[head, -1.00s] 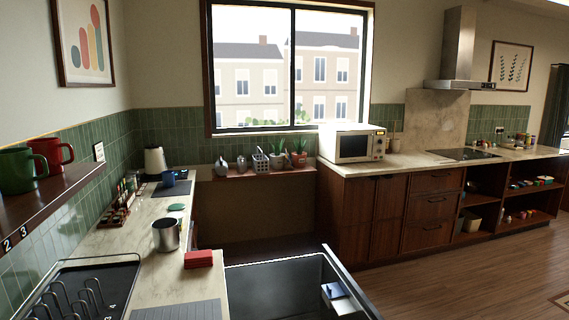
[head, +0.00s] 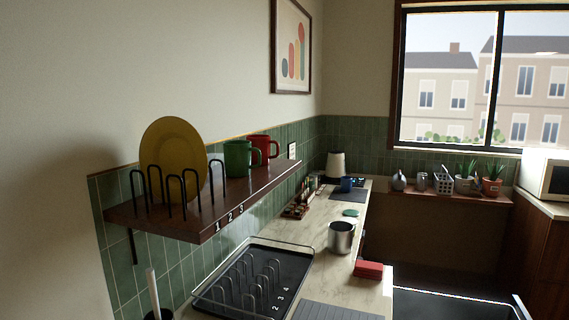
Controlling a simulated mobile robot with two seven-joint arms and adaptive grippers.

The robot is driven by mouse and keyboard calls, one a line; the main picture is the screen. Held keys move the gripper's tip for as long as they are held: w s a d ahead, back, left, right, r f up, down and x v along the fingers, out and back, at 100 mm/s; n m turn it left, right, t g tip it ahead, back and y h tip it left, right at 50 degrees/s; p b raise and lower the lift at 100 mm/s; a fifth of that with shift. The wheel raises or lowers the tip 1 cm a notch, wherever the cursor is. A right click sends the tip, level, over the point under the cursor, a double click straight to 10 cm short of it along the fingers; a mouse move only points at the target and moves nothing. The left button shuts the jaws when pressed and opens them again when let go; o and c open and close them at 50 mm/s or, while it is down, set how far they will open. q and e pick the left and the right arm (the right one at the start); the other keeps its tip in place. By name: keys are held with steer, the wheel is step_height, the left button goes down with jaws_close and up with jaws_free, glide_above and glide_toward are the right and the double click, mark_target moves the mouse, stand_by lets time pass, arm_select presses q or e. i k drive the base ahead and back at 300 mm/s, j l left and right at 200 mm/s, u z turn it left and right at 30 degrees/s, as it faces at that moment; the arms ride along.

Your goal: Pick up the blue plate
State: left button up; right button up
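No blue plate shows in the head view. The only plate I see is a yellow plate (head: 172,160), standing upright in the black wire rack (head: 158,190) on the wooden wall shelf (head: 206,226) at the left. A dish rack (head: 252,285) with upright wire loops stands on the counter below and holds no plate. Neither of my grippers is in view.
A green mug (head: 237,158) and a red mug (head: 262,149) stand on the shelf beside the yellow plate. On the counter (head: 325,236) are a metal pot (head: 341,238), a red sponge-like block (head: 368,270) and a blue mug (head: 346,184).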

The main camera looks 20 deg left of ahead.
mark_target(475, 180)
steer(key=z, duration=0.25)
steer(key=l+z, duration=0.4)
steer(key=i+l+z, duration=0.1)
steer(key=l+z, duration=0.3)
steer(key=i+l+z, duration=0.25)
steer(key=i+l, duration=0.25)
steer(key=i+l+z, duration=0.3)
steer(key=i+l, duration=0.25)
steer(key=i+u, duration=0.15)
steer(key=i, duration=0.3)
steer(key=i+l+u, duration=0.1)
steer(key=i, duration=0.35)
steer(key=i+l+u, duration=0.15)
steer(key=i, duration=0.3)
steer(key=i+j+u, duration=0.15)
steer(key=i+u, duration=0.25)
steer(key=i, duration=0.15)
steer(key=i+u, duration=0.35)
steer(key=i, duration=0.2)
steer(key=i+l+u, duration=0.25)
steer(key=i+u, duration=0.15)
steer(key=i, duration=0.15)
steer(key=i+j+u, duration=0.1)
steer(key=i+u, duration=0.4)
steer(key=i, duration=0.25)
steer(key=i+l+u, duration=0.15)
steer(key=i+u, duration=0.35)
steer(key=i, duration=0.25)
